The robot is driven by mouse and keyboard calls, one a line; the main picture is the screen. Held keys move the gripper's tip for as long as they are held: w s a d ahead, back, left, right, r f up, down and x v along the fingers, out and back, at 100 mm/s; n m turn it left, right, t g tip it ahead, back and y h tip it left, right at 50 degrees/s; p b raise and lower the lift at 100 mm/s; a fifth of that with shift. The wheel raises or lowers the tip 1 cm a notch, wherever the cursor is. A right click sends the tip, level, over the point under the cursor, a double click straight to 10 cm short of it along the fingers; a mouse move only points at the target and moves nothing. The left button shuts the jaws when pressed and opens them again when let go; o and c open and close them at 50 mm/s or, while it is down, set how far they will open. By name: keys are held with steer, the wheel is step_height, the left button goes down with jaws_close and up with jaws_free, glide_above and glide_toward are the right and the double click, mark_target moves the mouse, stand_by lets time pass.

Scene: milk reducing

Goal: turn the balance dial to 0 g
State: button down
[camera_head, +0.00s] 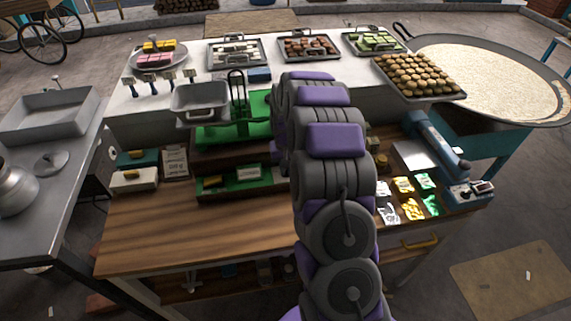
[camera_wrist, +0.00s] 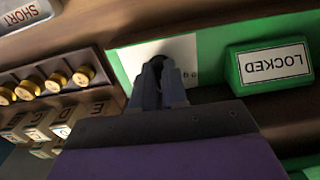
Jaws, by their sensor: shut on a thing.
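The green balance (camera_head: 232,133) stands on the wooden bench, with a grey metal pan (camera_head: 200,97) at its left. My arm hides its right side in the head view. In the wrist view, a white dial plate (camera_wrist: 186,48) with small lettering is set in the green balance front. My gripper (camera_wrist: 160,68) is at this plate, its dark fingers closed together on the small dial knob, which they almost wholly hide. The dial's reading cannot be made out. My gripper itself is hidden behind my arm in the head view.
A green block marked LOCKED (camera_wrist: 270,66) is right of my gripper. A rack of brass weights (camera_wrist: 56,82) and lettered blocks (camera_wrist: 40,128) lie left. A SHORT tag (camera_wrist: 28,14) is at upper left. The bench front (camera_head: 170,240) is clear.

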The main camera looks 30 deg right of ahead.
steer(key=n+p, duration=0.2)
steer(key=n, duration=0.4)
steer(key=shift+d+r+n, duration=0.1)
steer(key=shift+n, duration=0.2)
steer(key=n+p, duration=0.1)
steer(key=n, duration=0.4)
steer(key=shift+w+d+n, duration=0.1)
steer(key=shift+n, duration=0.2)
steer(key=c, duration=1.2)
jaws_free()
steer(key=shift+o, duration=0.2)
step_height(320, 180, up, 17)
steer(key=p, duration=0.1)
